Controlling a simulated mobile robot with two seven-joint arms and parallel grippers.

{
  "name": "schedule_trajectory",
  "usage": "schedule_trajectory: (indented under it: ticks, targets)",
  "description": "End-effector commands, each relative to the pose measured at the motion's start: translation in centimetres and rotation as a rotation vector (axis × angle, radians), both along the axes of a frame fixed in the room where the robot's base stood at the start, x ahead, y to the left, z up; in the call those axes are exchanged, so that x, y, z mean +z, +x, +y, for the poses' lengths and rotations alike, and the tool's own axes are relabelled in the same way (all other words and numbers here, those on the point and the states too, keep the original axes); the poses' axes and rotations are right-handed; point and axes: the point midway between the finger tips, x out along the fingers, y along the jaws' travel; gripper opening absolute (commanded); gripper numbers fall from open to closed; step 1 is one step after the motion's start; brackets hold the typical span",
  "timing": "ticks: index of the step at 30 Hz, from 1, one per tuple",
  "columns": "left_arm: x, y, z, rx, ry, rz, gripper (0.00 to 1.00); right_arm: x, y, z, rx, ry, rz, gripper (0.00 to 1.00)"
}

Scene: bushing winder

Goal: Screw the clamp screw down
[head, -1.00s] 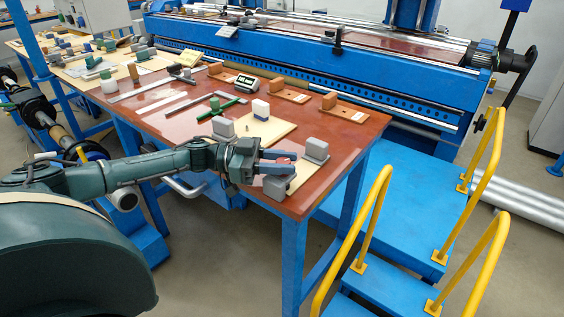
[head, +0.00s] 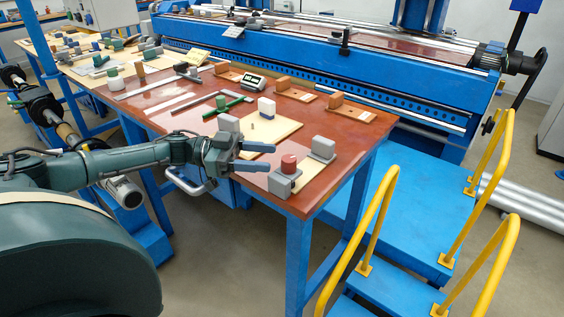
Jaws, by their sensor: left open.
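A red round screw head (head: 289,165), which looks like the clamp screw, stands upright on a grey clamp block (head: 284,185) near the table's front right corner. How deep it sits in the block cannot be told. My left gripper (head: 265,157) is open and empty, just left of the red screw head. Its two blue-grey fingers point right toward the screw and appear apart from it. My right gripper is not in view.
Another grey block (head: 322,149) stands just behind the clamp. Yellow handrails (head: 372,230) and blue steps stand right of the red-brown table (head: 352,127).

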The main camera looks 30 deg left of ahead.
Motion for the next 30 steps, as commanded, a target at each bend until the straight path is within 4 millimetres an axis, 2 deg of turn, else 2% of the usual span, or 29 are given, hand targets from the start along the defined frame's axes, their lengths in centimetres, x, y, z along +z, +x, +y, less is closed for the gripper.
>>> schedule_trajectory:
  ticks: [1,6,12,30]
  targets:
    - [-0.4,-0.5,1.2,0.004,0.004,0.004,0.49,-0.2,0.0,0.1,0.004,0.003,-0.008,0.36]
    - [-0.3,-2.0,4.1,0.002,0.002,0.002,0.49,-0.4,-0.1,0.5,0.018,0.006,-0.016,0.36]
    - [-0.1,-2.9,5.9,0.000,-0.001,0.000,0.49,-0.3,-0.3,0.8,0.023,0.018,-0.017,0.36]
    - [0.0,-3.0,6.2,-0.001,-0.002,-0.001,0.49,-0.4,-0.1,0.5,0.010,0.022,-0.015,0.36]
